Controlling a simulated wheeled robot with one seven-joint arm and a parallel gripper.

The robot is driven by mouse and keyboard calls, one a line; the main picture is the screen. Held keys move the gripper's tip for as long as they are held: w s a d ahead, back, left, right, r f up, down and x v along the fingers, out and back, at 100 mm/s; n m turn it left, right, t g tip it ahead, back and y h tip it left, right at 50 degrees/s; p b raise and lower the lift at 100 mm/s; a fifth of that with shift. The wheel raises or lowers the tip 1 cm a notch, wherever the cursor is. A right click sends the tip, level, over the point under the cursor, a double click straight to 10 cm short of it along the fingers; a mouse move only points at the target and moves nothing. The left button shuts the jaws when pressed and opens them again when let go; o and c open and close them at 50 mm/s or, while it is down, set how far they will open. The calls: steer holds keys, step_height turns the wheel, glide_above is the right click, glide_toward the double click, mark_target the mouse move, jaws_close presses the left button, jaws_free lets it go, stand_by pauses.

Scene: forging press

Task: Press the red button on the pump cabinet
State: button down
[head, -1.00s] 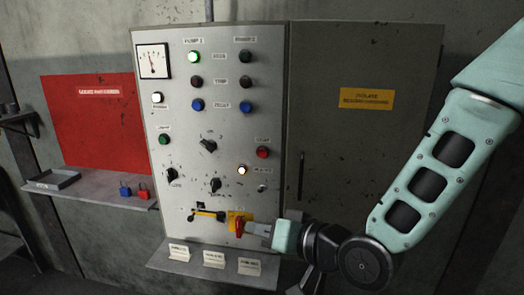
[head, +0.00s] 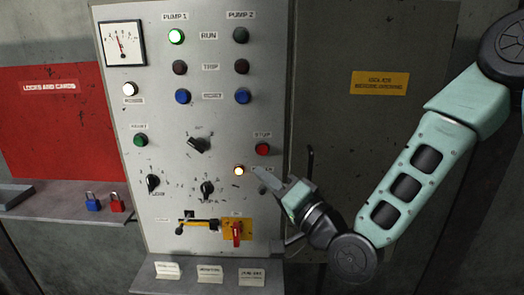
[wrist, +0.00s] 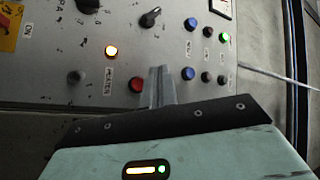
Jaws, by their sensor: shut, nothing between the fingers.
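The pump cabinet (head: 215,120) is a grey panel with lamps, knobs and buttons. The red button (head: 263,149), under a STOP label, sits on its right side, above a lit amber lamp (head: 239,171). My gripper (head: 254,172) is shut and empty, its fingertips just below the red button and to the right of the amber lamp. In the wrist view the red button (wrist: 137,86) shows right beside the shut fingers (wrist: 160,75), on their left. I cannot tell whether they touch the panel.
A ledge with white cards (head: 209,272) juts out below. A dark door handle (head: 310,163) stands close to my gripper. Red and blue padlocks (head: 92,202) lie on the left shelf.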

steer(key=w, duration=0.8)
steer(key=shift+w+d+p, duration=0.15)
steer(key=shift+w+p, duration=0.1)
steer(key=shift+p, duration=0.05)
steer(key=shift+w, duration=0.1)
stand_by(1.7)
steer(key=shift+w, duration=0.35)
steer(key=shift+w+b, duration=0.3)
steer(key=shift+w, duration=0.1)
stand_by(0.8)
steer(key=shift+s, duration=0.85)
steer(key=shift+s+b, duration=0.6)
steer(key=shift+s, duration=1.9)
